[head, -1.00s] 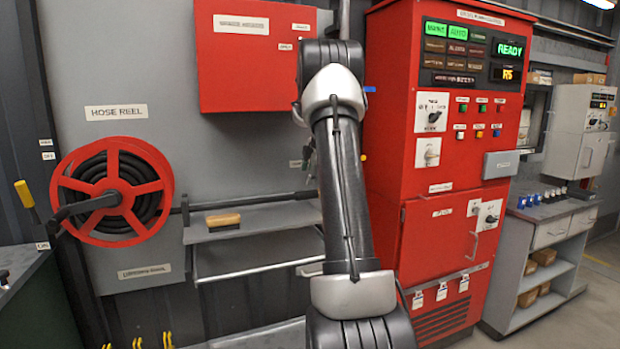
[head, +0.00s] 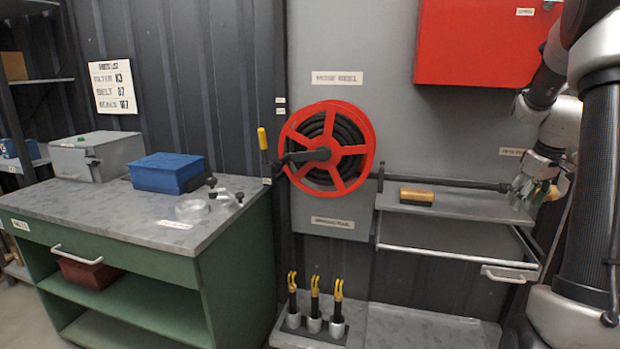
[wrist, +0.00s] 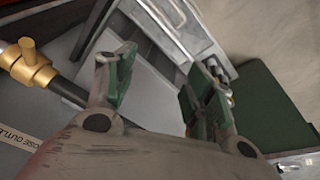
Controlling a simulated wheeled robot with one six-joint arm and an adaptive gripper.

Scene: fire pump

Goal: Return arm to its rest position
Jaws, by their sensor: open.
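My gripper (head: 530,188) is at the right of the head view, in front of the right end of the grey shelf under the red cabinet. It hangs from my arm, which fills the right edge. In the wrist view my gripper (wrist: 157,90) has its two green-padded fingers spread apart with nothing between them. A brass fitting (wrist: 28,62) on a dark pipe lies to the left of the fingers there. Whether the fingers touch the shelf cannot be told.
A grey shelf (head: 455,211) bears a wooden-backed brush (head: 417,196). A red hose reel (head: 327,148) hangs on the wall. A green workbench (head: 140,215) at left carries a blue box (head: 167,172). Several yellow-topped tools (head: 315,300) stand low in the middle.

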